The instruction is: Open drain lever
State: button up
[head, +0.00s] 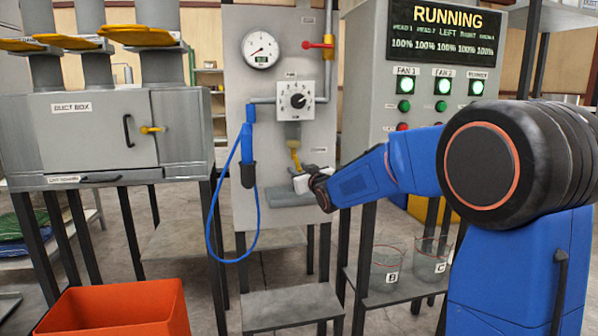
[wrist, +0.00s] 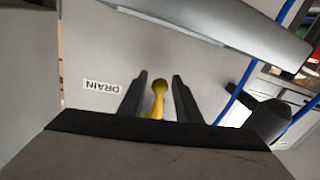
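The yellow drain lever (head: 295,158) hangs from the grey panel (head: 240,205), below the dial and beside a small label. In the wrist view the lever (wrist: 158,100) shows between the two dark fingers of my gripper (wrist: 160,98), with a gap on each side. The DRAIN label (wrist: 102,86) appears upside down to its left. In the head view my gripper (head: 303,180) is at the lower end of the lever, partly hidden by my wrist. The gripper is open, and I cannot tell how deep the lever sits between the fingers.
A grey ledge (head: 285,198) sticks out under my gripper. A blue hose (head: 213,205) hangs at the panel's left. The control cabinet (head: 360,75) stands close on the right. Glass beakers (head: 388,268) stand on a low shelf, and an orange bin (head: 120,308) is at lower left.

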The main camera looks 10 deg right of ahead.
grip_shut()
jog(key=shift+a+m+t, duration=0.15)
jog(key=shift+a+m, duration=0.25)
jog(key=shift+m, duration=0.45)
jog(key=shift+a+m+t, duration=0.15)
jog(key=shift+a+m, duration=0.25)
jog(key=shift+m, duration=0.45)
jog(key=shift+o, duration=1.9)
grip_release()
jog(key=s+d+f, duration=0.1)
jog(key=s+d, duration=0.1)
jog(key=s, duration=1.5)
jog(key=shift+d, duration=0.4)
jog(key=shift+s, duration=0.1)
